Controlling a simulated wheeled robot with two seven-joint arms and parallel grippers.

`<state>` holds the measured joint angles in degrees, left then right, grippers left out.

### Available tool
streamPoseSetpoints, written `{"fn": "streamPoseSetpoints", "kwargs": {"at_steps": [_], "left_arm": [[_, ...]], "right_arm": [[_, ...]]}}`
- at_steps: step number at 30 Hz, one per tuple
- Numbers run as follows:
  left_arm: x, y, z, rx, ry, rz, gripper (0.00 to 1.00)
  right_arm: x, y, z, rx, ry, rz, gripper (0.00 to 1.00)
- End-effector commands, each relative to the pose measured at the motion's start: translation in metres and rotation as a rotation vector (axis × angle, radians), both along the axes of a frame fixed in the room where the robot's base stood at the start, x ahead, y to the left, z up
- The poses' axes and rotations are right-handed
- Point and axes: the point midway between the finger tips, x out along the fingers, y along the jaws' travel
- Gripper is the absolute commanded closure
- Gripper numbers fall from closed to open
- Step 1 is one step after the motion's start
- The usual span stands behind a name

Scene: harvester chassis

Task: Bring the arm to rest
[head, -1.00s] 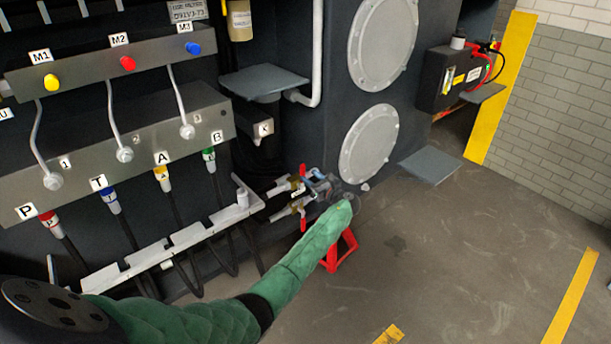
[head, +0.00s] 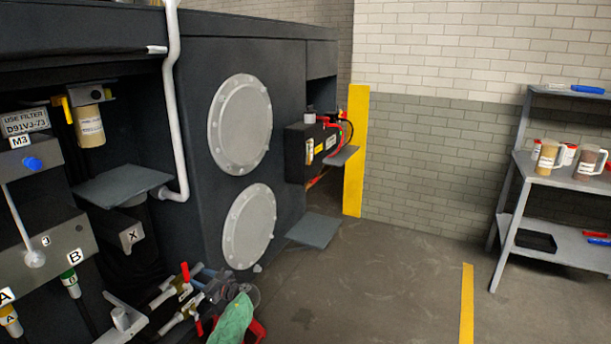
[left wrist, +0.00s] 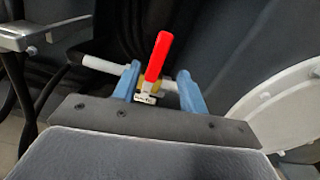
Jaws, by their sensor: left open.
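My left gripper (head: 212,280) is at the bottom of the head view, at the end of my green-sleeved arm, beside two valves with red levers. The upper valve has a red lever (head: 185,272); the lower one has another red lever (head: 199,326). In the left wrist view the blue fingers of my left gripper (left wrist: 159,75) are spread apart. A red lever (left wrist: 158,56) with a brass-coloured body and a small tag shows between them. I cannot tell whether the fingers touch it. My right gripper is in neither view.
A grey step plate (head: 314,231) and a shelf plate (head: 122,184) jut from the dark chassis. A black box with red cables (head: 313,148) sits near a yellow post (head: 355,150). A shelf rack (head: 547,177) stands at right. The floor (head: 400,275) between is clear.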

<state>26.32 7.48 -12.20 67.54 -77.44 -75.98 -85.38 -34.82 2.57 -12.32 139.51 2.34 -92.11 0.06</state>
Motion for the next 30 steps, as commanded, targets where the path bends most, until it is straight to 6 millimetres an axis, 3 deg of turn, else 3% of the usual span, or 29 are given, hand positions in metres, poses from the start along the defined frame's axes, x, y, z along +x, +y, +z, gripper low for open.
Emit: {"fn": "streamPoseSetpoints", "kwargs": {"at_steps": [6, 10, 14, 19, 23, 30], "left_arm": [[-0.006, 0.001, -0.01, -0.21, -0.304, 0.049, 0.57], [-0.008, -0.009, 0.0, -0.407, -0.532, 0.094, 0.57], [-0.009, -0.028, 0.027, -0.652, -0.791, 0.15, 0.57], [-0.019, -0.073, 0.078, -1.035, -1.112, 0.247, 0.57], [-0.05, -0.114, 0.091, -1.309, -1.245, 0.345, 0.57], [-0.143, -0.187, 0.085, -1.712, -1.274, 0.556, 0.57]], "right_arm": [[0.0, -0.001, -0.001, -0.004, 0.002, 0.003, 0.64], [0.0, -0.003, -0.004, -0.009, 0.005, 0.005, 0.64], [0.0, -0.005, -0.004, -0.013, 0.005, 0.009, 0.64], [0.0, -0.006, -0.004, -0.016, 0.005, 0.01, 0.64], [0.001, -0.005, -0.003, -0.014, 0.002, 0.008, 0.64], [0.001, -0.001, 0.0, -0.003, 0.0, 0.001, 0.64]]}}
